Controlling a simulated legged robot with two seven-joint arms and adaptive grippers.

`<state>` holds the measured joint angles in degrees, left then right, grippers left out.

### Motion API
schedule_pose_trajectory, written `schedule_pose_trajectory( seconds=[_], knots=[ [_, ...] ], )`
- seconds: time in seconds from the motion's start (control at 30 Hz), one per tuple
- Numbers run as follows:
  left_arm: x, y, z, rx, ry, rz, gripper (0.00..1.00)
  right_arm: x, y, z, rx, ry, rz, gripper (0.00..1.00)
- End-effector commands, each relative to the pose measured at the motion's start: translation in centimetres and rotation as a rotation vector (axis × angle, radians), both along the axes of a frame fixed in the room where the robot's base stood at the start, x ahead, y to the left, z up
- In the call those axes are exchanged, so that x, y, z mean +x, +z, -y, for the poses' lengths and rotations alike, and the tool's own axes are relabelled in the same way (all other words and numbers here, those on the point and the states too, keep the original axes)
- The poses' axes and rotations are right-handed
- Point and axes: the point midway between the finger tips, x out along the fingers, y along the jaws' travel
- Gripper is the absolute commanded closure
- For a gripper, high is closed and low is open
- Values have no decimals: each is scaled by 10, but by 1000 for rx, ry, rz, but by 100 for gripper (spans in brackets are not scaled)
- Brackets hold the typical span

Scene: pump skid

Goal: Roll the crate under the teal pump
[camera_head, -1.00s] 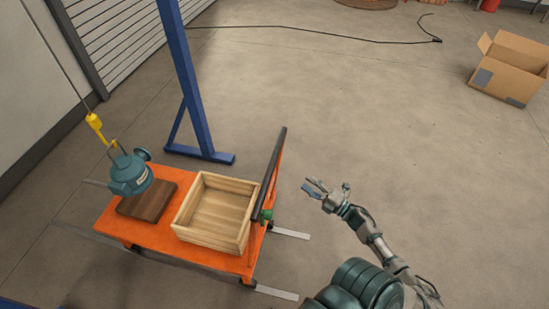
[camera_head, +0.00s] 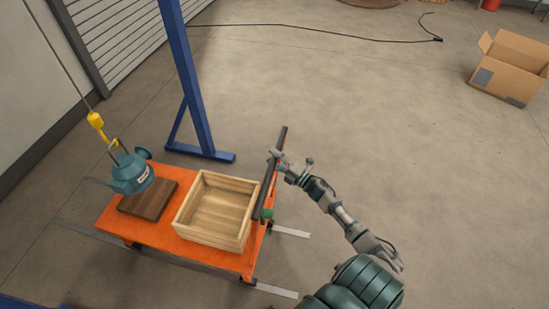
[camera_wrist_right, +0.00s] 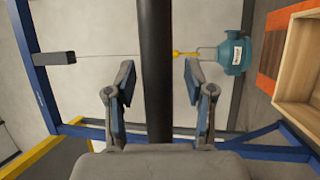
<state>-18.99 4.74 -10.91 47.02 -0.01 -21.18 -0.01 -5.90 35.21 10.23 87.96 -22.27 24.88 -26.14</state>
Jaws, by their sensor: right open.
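The open wooden crate (camera_head: 210,237) sits on the orange cart (camera_head: 165,238). The teal pump (camera_head: 132,176) hangs from a yellow hook over a brown wooden block on the cart, left of the crate. Pump (camera_wrist_right: 236,52) and crate (camera_wrist_right: 296,70) also show in the right wrist view. My right gripper (camera_head: 275,161) is at the upper part of the cart's dark push bar (camera_head: 269,180). In the wrist view my gripper (camera_wrist_right: 158,78) is open, a finger on either side of the bar (camera_wrist_right: 155,40), with gaps showing. My left gripper is out of view.
A blue post (camera_head: 186,80) with a floor foot stands behind the cart. A cardboard box (camera_head: 507,75) lies at the far right. A black cable (camera_head: 320,37) runs across the back floor. The floor right of the cart is mostly clear.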

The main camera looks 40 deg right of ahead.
Motion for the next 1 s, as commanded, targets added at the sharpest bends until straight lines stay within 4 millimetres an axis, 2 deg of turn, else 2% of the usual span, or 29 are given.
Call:
schedule_pose_trajectory(
  seconds=[0.17, 0.27, 0.4, 0.77, 0.87, 1.0],
  knots=[
    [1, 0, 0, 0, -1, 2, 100, 0, 0, 1, 1, 0, 0, 46],
    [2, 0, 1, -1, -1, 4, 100, 0, 0, 1, 1, 0, 0, 66],
    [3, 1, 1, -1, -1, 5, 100, 0, -1, 1, 1, 0, 0, 100],
    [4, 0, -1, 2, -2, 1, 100, 6, -2, -4, 1, 1, -2, 100],
    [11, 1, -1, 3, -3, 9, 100, 17, -2, -12, 2, 1, 0, 100],
    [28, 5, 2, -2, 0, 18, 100, 43, -2, -31, 1, 3, 1, 100]
  ],
)
